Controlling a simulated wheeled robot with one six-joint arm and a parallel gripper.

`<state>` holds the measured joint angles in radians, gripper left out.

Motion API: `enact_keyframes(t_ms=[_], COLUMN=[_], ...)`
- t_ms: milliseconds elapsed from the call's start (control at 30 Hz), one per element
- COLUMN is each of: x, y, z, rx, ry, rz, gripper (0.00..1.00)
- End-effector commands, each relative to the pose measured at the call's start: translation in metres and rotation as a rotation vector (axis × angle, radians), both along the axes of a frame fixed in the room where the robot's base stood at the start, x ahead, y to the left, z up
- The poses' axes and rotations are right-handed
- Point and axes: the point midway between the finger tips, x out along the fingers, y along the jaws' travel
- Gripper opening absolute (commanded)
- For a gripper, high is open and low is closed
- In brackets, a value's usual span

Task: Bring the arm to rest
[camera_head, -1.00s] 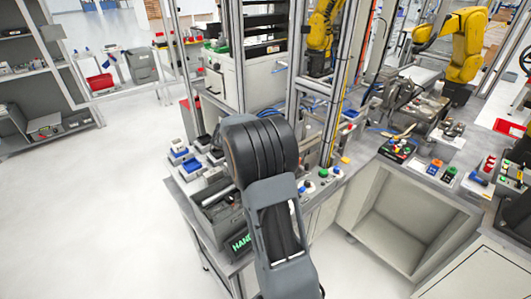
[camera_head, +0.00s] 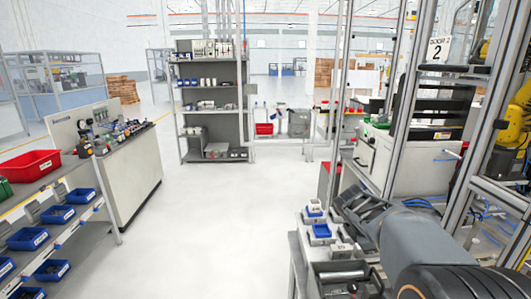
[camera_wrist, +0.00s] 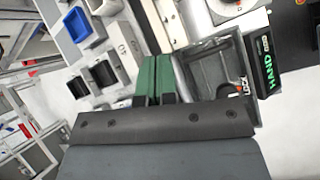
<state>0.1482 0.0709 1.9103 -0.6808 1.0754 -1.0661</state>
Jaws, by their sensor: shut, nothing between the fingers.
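My arm (camera_head: 425,240) reaches into the lower right of the head view, above the workbench; the gripper's fingertips cannot be made out there. In the wrist view my gripper (camera_wrist: 155,72) shows two green fingers pressed together with nothing between them. They point at the bench top, beside a grey open bin (camera_wrist: 208,68). How high they are above the bench I cannot tell.
A blue-lined tray (camera_wrist: 78,24) and a black-lined tray (camera_wrist: 103,74) lie left of the fingers. A red bin (camera_head: 30,164) sits on the left bench. The white floor (camera_head: 215,225) between is clear.

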Motion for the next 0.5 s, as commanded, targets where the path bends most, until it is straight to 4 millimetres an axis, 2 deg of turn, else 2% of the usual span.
enact_keyframes(t_ms=[33, 200, 333, 500], x=[-0.017, -0.071, -0.106, -0.135], y=[0.018, 0.077, 0.113, 0.142], z=[0.005, 0.003, -0.002, -0.01], rx=[0.069, 0.347, 0.54, 0.717], ry=[-0.094, -0.374, -0.509, -0.593], rz=[-0.079, -0.43, -0.684, -0.932], gripper=[0.0, 0.0, 0.0, 0.0])
